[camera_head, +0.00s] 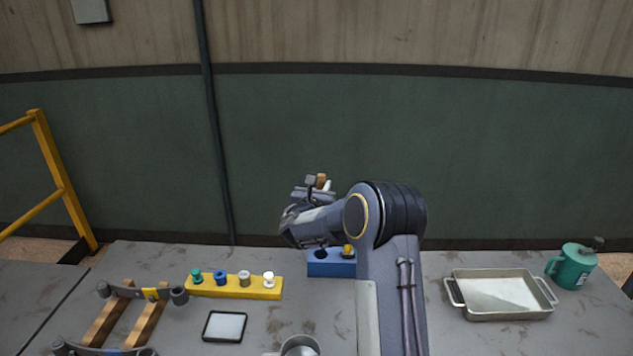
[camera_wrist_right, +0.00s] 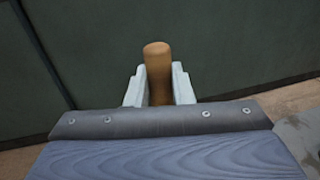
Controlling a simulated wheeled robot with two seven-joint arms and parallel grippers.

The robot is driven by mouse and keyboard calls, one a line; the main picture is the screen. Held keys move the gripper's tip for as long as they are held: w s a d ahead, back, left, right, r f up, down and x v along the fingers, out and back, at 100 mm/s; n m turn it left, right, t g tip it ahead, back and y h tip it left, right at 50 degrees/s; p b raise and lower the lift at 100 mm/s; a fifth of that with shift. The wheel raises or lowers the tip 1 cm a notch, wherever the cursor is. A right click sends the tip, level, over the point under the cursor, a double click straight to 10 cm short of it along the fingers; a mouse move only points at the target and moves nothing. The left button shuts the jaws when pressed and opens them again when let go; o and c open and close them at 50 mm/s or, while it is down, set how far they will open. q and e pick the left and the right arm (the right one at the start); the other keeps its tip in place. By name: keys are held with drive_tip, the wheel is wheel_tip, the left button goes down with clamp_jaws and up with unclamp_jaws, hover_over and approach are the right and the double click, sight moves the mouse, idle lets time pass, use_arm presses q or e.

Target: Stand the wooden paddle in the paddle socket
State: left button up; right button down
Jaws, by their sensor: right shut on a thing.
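My right gripper (camera_head: 318,187) is raised above the back of the table. It is shut on the wooden paddle (camera_head: 321,180). In the right wrist view the paddle's brown rounded wooden end (camera_wrist_right: 158,70) stands up between the two pale fingers of the right gripper (camera_wrist_right: 159,88). The rest of the paddle is hidden. A blue block (camera_head: 331,268) sits on the table below the gripper, with a dark opening in its top and a yellow piece at its right; it may be the paddle socket. My arm partly covers it. My left gripper is out of view.
A yellow rack (camera_head: 235,289) with several coloured spools stands left of the blue block. A wooden-railed rack (camera_head: 145,318), a dark-framed pad (camera_head: 225,326) and a metal cup (camera_head: 300,346) are nearer. A metal tray (camera_head: 500,312) and a green mug (camera_head: 573,267) stand at right.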

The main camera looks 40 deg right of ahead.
drive_tip(key=shift+s+r, duration=0.1)
drive_tip(key=shift+f+b, duration=1)
drive_tip(key=shift+f, duration=1.45)
drive_tip(key=shift+b, duration=0.45)
drive_tip(key=shift+f, duration=0.15)
